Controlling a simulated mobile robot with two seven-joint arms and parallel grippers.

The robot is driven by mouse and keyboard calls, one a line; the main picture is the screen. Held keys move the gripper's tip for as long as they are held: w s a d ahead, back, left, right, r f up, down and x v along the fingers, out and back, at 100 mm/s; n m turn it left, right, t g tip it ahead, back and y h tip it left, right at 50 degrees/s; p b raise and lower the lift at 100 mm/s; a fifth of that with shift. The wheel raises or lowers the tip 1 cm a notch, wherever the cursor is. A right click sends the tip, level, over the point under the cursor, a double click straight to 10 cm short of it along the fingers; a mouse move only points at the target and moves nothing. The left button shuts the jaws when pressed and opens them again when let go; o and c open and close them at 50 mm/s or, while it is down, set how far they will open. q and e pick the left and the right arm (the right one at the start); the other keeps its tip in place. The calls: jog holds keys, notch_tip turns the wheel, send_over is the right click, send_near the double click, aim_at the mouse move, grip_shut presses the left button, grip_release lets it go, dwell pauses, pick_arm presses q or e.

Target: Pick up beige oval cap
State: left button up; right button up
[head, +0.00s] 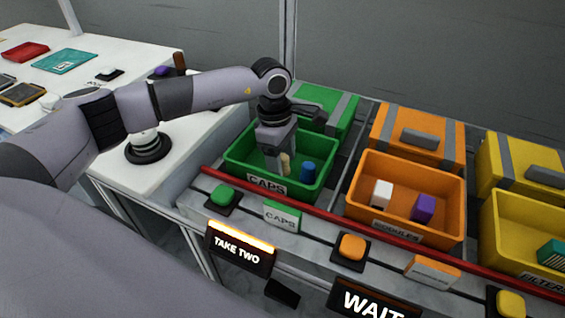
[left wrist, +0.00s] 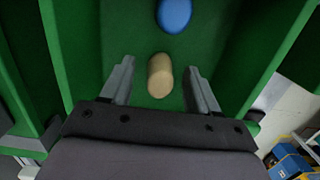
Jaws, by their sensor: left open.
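The beige oval cap (left wrist: 160,76) lies in the green caps bin (head: 237,152), on its green floor. In the head view the cap (head: 285,163) shows beside my left gripper. My left gripper (head: 275,170) reaches down into the bin. In the left wrist view its two fingers (left wrist: 160,85) are open, one on each side of the cap, with a gap on both sides. A blue cap (head: 308,172) stands in the same bin; it also shows in the left wrist view (left wrist: 174,14), beyond the beige cap. My right gripper is not in view.
The green bin's walls stand close around my left gripper. An orange bin (head: 447,187) with a white and a purple block is to the right, then a yellow bin (head: 492,228). A red rail (head: 330,216) runs along the front. A white table (head: 125,60) is at left.

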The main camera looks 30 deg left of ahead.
pick_arm(q)
jog(key=shift+f, duration=0.25)
jog(key=c, duration=1.1)
jog(key=shift+r, duration=0.1)
